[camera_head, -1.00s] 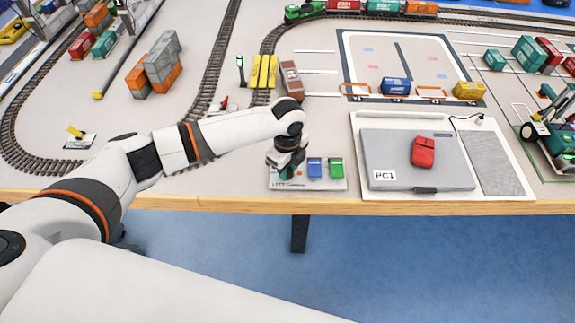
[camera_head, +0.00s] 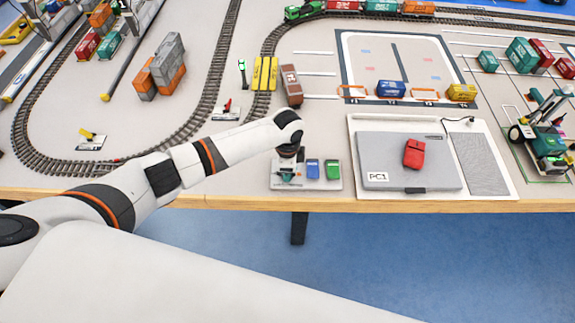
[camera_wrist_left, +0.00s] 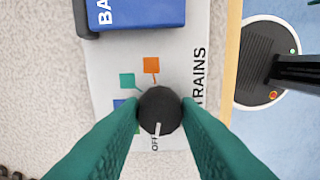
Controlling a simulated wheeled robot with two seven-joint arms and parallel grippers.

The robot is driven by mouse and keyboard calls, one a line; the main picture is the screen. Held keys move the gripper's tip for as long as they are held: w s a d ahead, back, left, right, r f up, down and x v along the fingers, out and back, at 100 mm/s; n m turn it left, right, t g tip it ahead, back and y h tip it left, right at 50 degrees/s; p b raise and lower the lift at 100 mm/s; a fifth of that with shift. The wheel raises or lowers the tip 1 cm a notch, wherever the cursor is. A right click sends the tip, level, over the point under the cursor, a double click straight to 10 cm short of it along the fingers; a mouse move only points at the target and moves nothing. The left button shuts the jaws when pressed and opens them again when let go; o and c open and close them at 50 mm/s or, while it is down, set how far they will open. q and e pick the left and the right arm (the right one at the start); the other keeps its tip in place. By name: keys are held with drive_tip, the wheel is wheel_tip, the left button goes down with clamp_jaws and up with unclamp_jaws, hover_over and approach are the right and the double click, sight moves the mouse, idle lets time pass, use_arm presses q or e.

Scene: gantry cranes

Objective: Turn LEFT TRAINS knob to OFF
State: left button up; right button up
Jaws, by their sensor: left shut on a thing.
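The LEFT TRAINS knob is a round black knob (camera_wrist_left: 160,108) with a white pointer line, in the left wrist view. The pointer aims down the picture, at the OFF label (camera_wrist_left: 155,143). Orange, teal and blue squares are printed around the knob on the white panel (camera_wrist_left: 110,65). The teal fingers of my left gripper (camera_wrist_left: 160,112) are shut on the knob, one on each side. In the head view my left gripper (camera_head: 289,170) is down at the left end of the panel (camera_head: 320,185) and hides the knob. My right gripper is in neither view.
A blue block (camera_head: 313,170) and a green block (camera_head: 332,170) stand on the panel, right of the gripper. A grey laptop-like box (camera_head: 385,178) with a red object (camera_head: 414,153) lies further right. The table's wooden front edge (camera_head: 240,202) is close below the panel.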

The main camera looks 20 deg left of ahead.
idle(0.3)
use_arm(q)
drive_tip(key=o, duration=1)
drive_tip(key=shift+c, duration=0.2)
drive_tip(key=shift+r, duration=0.1)
wheel_tip(320, 180, up, 12)
drive_tip(key=b, duration=0.1)
